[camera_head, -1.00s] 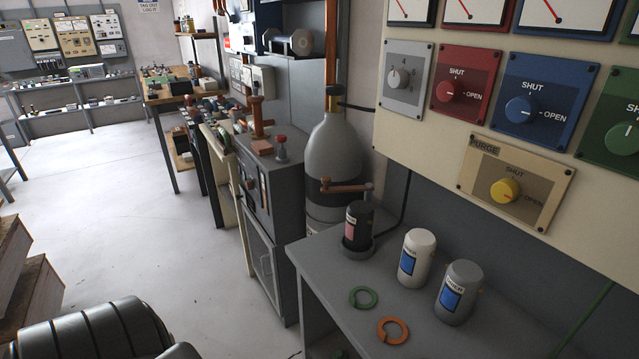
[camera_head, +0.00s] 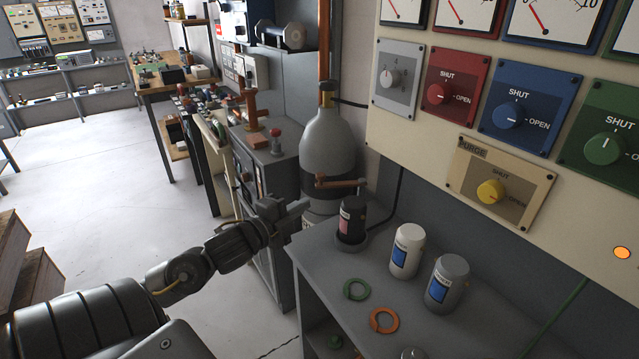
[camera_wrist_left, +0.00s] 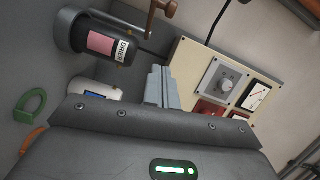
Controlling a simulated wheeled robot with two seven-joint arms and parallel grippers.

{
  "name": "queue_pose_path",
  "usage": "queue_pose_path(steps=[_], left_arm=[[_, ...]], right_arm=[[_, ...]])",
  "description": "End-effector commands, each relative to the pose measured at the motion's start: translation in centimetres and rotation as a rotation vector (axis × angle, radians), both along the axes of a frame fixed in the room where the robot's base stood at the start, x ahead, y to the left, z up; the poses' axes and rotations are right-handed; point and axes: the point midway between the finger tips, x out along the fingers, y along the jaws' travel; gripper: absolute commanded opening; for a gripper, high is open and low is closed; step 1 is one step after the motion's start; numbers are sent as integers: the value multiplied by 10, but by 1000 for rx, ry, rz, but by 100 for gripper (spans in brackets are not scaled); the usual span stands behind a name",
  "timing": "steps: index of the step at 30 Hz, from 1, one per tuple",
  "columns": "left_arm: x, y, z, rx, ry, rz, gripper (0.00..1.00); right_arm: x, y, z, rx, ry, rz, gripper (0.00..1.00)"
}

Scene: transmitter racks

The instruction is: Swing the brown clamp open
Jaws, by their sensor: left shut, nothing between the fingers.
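The brown clamp (camera_head: 338,184) is a bar that lies across above the black canister (camera_head: 352,217) at the back left of the grey bench. It joins a small grey post at its right end. In the left wrist view the brown clamp (camera_wrist_left: 165,10) shows at the top edge, partly cut off, above the black canister (camera_wrist_left: 108,42) with its pink label. My left gripper (camera_head: 304,208) is shut and empty, left of the black canister and apart from the clamp. Its closed fingers also show in the left wrist view (camera_wrist_left: 161,86). My right gripper is out of view.
A white canister (camera_head: 407,251) and a grey canister (camera_head: 446,284) stand on the bench (camera_head: 318,272). A green ring (camera_head: 346,290) and an orange ring (camera_head: 373,322) lie in front. A knob panel (camera_head: 448,135) rises behind. A large grey cylinder (camera_head: 328,148) stands behind the clamp.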

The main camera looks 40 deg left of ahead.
Motion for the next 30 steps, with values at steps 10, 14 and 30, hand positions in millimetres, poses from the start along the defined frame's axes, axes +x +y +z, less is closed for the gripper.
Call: queue_pose_path(steps=[10, 14, 30], left_arm=[[15, 0, 6, 12, -16, -8, 0], [37, -1, 7, 11, -16, -8, 0], [109, 25, -3, 14, -8, -6, 0]], right_arm=[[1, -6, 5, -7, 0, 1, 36], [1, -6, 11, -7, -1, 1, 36], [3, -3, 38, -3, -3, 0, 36]])
